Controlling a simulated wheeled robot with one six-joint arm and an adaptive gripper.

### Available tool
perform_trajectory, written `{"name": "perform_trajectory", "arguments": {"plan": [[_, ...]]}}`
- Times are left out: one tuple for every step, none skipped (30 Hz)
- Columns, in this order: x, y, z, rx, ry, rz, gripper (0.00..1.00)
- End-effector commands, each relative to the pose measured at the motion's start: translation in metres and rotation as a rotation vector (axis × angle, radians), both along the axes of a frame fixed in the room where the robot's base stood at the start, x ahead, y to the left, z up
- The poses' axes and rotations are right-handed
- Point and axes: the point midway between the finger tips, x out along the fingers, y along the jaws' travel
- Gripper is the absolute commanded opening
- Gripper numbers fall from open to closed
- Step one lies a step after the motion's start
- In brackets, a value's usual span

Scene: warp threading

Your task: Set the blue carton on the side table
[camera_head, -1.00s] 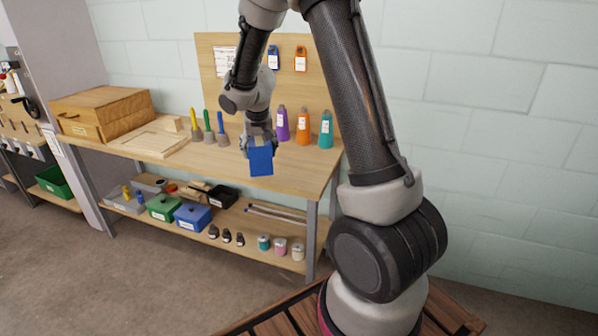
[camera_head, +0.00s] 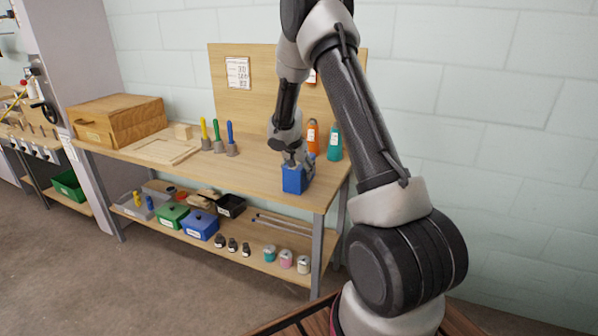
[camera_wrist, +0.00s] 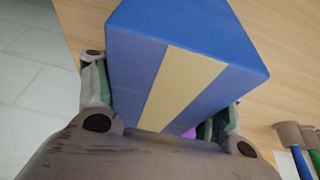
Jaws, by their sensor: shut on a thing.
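The blue carton (camera_head: 294,180) is in the grasp of my gripper (camera_head: 299,162), which holds it from above. It is at the right end of the wooden table (camera_head: 255,172), near the front edge. I cannot tell whether its base touches the tabletop. In the wrist view the carton (camera_wrist: 215,45) fills the middle, with a pale yellow stripe down its face, and the fingers of my gripper (camera_wrist: 160,105) sit at both sides of it. The wooden tabletop (camera_wrist: 285,40) shows behind it.
An orange bottle (camera_head: 312,137) and a teal bottle (camera_head: 335,143) stand just behind the carton. Several coloured-handled tools (camera_head: 218,138) and a wooden box (camera_head: 118,120) stand further left. Bins and small jars (camera_head: 285,259) fill the lower shelf. The tabletop left of the carton is clear.

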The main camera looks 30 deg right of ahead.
Motion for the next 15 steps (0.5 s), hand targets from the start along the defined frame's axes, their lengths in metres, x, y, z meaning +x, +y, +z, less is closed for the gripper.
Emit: {"name": "perform_trajectory", "arguments": {"plan": [[0.0002, 0.0001, -0.0018, 0.001, -0.001, -0.001, 0.34], [0.0002, 0.0002, -0.0022, 0.001, -0.001, -0.001, 0.34], [0.0004, 0.0003, -0.0019, 0.000, -0.002, -0.001, 0.34], [0.0004, 0.0003, -0.0018, 0.000, -0.002, -0.001, 0.34], [0.0004, 0.0003, -0.0017, 0.000, -0.002, -0.001, 0.34], [0.0004, 0.0003, -0.0017, 0.000, -0.002, -0.001, 0.34], [0.0004, 0.0003, -0.0017, 0.000, -0.002, -0.001, 0.34], [0.0003, 0.0003, -0.0018, 0.001, -0.001, -0.001, 0.34], [0.0002, 0.0002, -0.0026, 0.001, -0.001, 0.000, 0.34], [0.0000, 0.0003, -0.0030, 0.000, 0.000, 0.000, 0.71], [0.0000, 0.0003, -0.0029, 0.000, 0.000, 0.000, 0.76], [0.0000, 0.0003, -0.0029, 0.000, 0.000, 0.000, 0.83], [0.0000, 0.0003, -0.0029, 0.000, 0.000, 0.000, 0.89], [0.0000, 0.0003, -0.0028, 0.000, 0.000, 0.000, 0.93], [0.0000, 0.0003, -0.0028, 0.000, 0.000, 0.000, 0.93]]}}
